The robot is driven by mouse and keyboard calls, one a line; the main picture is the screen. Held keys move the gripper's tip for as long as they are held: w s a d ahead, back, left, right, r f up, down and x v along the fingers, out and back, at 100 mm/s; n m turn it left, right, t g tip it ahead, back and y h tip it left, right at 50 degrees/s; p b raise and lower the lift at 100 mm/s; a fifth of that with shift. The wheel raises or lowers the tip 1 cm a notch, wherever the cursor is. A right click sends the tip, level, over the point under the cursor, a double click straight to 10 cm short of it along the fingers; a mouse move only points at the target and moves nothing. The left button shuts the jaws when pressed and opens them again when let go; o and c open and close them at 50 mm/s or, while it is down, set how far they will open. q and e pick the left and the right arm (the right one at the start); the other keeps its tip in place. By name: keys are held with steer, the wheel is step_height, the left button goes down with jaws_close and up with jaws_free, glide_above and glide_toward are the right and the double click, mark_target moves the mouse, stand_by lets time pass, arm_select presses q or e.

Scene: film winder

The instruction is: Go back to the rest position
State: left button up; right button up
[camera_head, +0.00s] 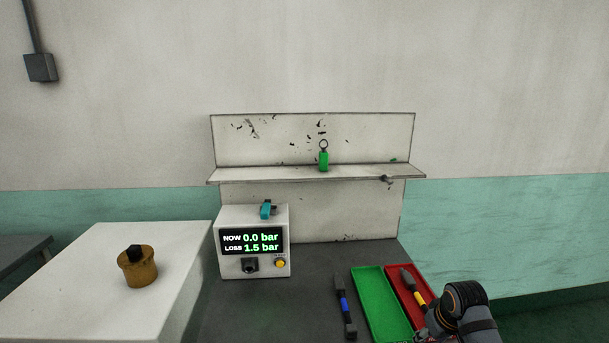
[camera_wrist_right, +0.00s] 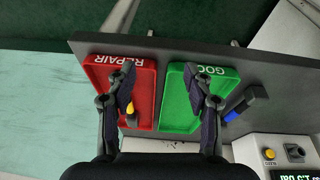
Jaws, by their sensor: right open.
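My right gripper (camera_wrist_right: 160,80) is open in the right wrist view, its two fingers spread above the red tray and the green tray, with nothing between the tips. In the head view my right arm is at the bottom right, by the red tray. The red tray (camera_head: 395,277), marked REPAIR in the wrist view (camera_wrist_right: 144,100), holds a dark tool with a yellow band (camera_head: 418,296). A finger partly hides this tool in the wrist view. The green tray (camera_head: 377,300) looks empty; its label is partly hidden. My left gripper is not in view.
A dark tool with a blue band (camera_head: 344,305) lies left of the green tray. A white gauge box (camera_head: 226,264) reads NOW 0.0 bar, LOSS 1.5 bar. A shelf (camera_head: 270,175) behind bears a green tagged item (camera_head: 323,160). A brown pot (camera_head: 138,270) stands on the left white table.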

steer(key=s+a+f, duration=0.3)
steer(key=s+a, duration=0.1)
steer(key=s, duration=0.8)
steer(key=s+a+f, duration=0.2)
steer(key=s+a, duration=0.2)
steer(key=s, duration=0.9)
step_height(320, 180, down, 26)
steer(key=s+d+m+g, duration=0.1)
steer(key=s+d, duration=0.1)
steer(key=d, duration=0.1)
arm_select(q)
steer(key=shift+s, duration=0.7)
arm_select(e)
steer(key=s+f+g, duration=0.1)
steer(key=s+f, duration=1.5)
steer(key=s, duration=0.2)
steer(key=shift+s+d+f, duration=0.25)
steer(key=shift+d, duration=0.15)
